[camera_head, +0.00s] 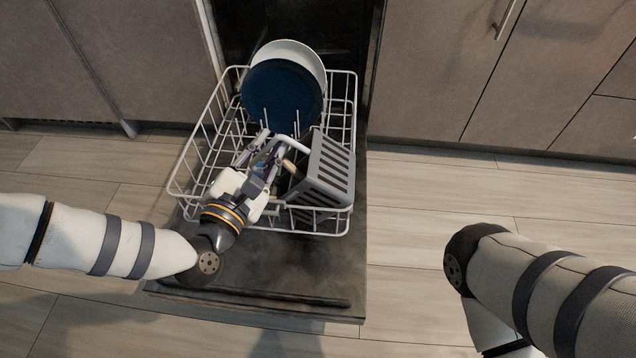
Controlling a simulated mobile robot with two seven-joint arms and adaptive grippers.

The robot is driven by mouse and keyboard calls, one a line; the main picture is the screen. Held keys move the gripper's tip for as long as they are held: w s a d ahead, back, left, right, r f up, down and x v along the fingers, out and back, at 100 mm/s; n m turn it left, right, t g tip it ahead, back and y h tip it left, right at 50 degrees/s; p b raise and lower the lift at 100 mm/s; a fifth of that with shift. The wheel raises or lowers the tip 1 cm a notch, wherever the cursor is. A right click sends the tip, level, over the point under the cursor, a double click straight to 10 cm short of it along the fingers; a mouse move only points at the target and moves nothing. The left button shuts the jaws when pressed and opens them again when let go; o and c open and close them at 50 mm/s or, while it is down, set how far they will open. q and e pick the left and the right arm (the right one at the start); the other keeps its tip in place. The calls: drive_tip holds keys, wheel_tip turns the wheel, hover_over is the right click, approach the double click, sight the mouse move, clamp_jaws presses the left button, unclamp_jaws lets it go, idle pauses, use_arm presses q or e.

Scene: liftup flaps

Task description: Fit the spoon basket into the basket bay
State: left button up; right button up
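The grey slotted spoon basket (329,171) is tilted at the right front of the white wire rack (348,110). A light brown handle, perhaps a spoon's, shows at its left side. My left gripper (277,147) reaches over the rack from the front left, with its fingers close against the basket's left side. The fingers overlap with the basket's pale parts, so I cannot tell whether they grip it. The basket bay cannot be made out apart from the rack wires. My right arm comes in at the right, but its gripper is out of view.
A blue plate (281,94) and a white plate (297,50) stand at the back of the rack. The rack sits over the open dark dishwasher door (300,265). Cabinets (440,70) line the back. The wooden floor right of the door is clear.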

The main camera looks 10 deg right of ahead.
use_arm(q)
drive_tip(key=shift+w+d, duration=0.15)
drive_tip(key=shift+w, duration=0.05)
drive_tip(key=shift+r, duration=0.1)
clamp_jaws()
